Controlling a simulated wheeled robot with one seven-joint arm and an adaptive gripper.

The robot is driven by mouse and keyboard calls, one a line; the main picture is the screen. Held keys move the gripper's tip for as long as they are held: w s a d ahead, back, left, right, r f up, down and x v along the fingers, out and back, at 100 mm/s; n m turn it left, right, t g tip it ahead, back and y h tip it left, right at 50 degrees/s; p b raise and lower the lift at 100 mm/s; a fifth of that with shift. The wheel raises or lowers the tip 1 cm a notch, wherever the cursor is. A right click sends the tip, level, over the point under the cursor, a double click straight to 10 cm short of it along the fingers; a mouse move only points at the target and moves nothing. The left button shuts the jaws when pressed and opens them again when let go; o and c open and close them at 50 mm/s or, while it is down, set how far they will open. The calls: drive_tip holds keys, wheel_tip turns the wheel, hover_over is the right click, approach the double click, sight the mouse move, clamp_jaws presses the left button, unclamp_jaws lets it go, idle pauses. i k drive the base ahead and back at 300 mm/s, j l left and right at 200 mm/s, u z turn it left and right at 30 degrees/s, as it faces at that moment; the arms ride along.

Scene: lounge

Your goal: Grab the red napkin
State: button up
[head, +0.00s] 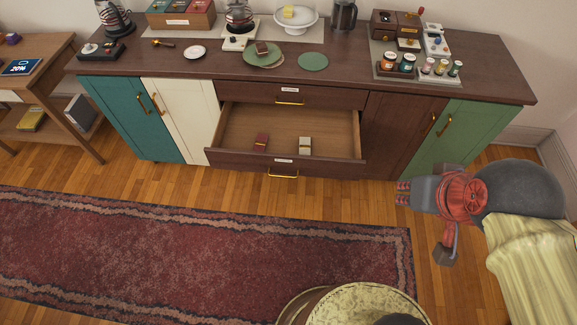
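A small dark red folded piece, which looks like the red napkin (262,140), lies in the left part of the open drawer (230,142). A cream folded piece (305,145) lies to its right in the same drawer, apart from it. My gripper (423,226) is at the right, in front of the cabinet and well away from the drawer. Its two grey-and-red fingers appear spread apart with nothing between them.
The drawer juts out from the sideboard (340,68), below a shut drawer. Jars (405,63), coffee makers and a cake stand (296,19) crowd the top. A rug (190,255) covers the clear floor in front.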

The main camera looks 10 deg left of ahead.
sight(261, 142)
drive_tip(key=i+j+z, duration=0.1)
drive_tip(key=j, duration=0.25)
drive_tip(key=i+j, duration=0.25)
drive_tip(key=i+j+z, duration=0.15)
drive_tip(key=j, duration=0.3)
drive_tip(key=i+j, duration=0.1)
drive_tip(key=j, duration=0.3)
drive_tip(key=i+j+z, duration=0.15)
drive_tip(key=j, duration=0.2)
drive_tip(key=i+j, duration=0.15)
drive_tip(key=j, duration=0.25)
drive_tip(key=z, duration=0.05)
